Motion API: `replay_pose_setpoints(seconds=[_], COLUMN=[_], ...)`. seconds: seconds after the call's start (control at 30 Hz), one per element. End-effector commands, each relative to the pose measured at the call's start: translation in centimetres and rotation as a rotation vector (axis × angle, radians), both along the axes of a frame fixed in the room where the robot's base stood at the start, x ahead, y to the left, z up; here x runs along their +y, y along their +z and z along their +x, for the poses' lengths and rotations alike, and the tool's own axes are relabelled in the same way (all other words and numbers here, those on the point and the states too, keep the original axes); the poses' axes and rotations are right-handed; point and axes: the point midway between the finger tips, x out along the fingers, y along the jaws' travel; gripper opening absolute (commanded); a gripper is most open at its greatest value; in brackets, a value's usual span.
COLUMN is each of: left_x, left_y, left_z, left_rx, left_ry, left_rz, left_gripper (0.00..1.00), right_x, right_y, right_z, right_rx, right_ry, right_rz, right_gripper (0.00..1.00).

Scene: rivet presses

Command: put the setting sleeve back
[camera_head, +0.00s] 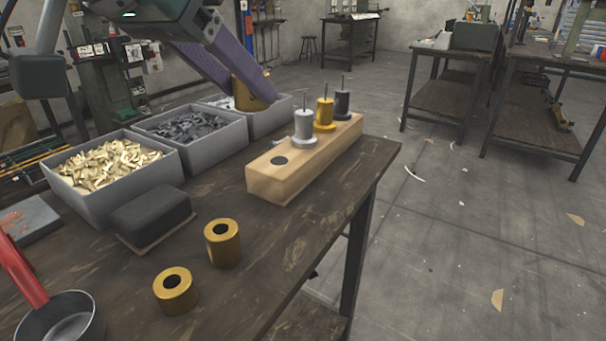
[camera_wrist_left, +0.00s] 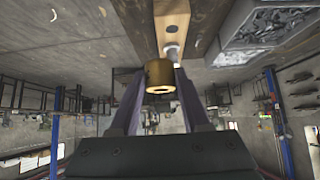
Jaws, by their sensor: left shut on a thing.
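My left gripper (camera_head: 254,94) is shut on a brass setting sleeve (camera_head: 246,98), held in the air behind and left of a wooden block. In the left wrist view the sleeve (camera_wrist_left: 159,76) sits between the two purple fingers, its hole showing. The wooden block (camera_head: 268,186) lies on the table. It bears a silver pin piece (camera_head: 304,126), a gold one (camera_head: 325,112) and a dark one (camera_head: 342,103), and has a bare dark hole (camera_head: 279,160) at its near end. Two more brass sleeves (camera_head: 223,246) (camera_head: 176,292) stand upright on the table. My right gripper is not in view.
Grey bins hold gold pieces (camera_head: 111,165) and dark pieces (camera_head: 189,126); a third bin (camera_head: 268,122) is beyond. A black block (camera_head: 152,212) and a red-handled pan (camera_head: 62,318) are at the left. The table's right edge drops to open floor.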

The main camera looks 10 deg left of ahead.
Motion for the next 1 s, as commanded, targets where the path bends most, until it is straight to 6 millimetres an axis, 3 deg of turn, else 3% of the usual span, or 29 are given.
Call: replay_pose_setpoints(seconds=[0.03, 0.1, 0.3, 0.53, 0.8, 1.0], left_x=[0.0, 0.0, 0.0, 0.0, 0.0, -0.1], left_y=[-2.2, -4.4, -8.9, -11.0, -15.6, -15.8], left_z=[-0.1, -0.1, 0.0, 0.0, 0.0, 0.0], left_rx=[0.005, 0.004, 0.001, 0.000, 0.000, -0.003], left_ry=[0.000, -0.001, -0.001, -0.001, -0.001, -0.004], left_rz=[0.002, 0.001, 0.000, 0.000, 0.000, -0.002], left_gripper=[0.00, 0.00, 0.00, 0.00, 0.00, 0.00], right_x=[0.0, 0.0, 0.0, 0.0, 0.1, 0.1], right_y=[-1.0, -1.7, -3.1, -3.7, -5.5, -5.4], right_z=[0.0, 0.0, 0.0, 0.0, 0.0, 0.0], right_rx=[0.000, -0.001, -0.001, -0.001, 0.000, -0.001], right_ry=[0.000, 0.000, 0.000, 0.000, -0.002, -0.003], right_rz=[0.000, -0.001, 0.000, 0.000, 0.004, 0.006], right_gripper=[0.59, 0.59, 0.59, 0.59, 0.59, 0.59])
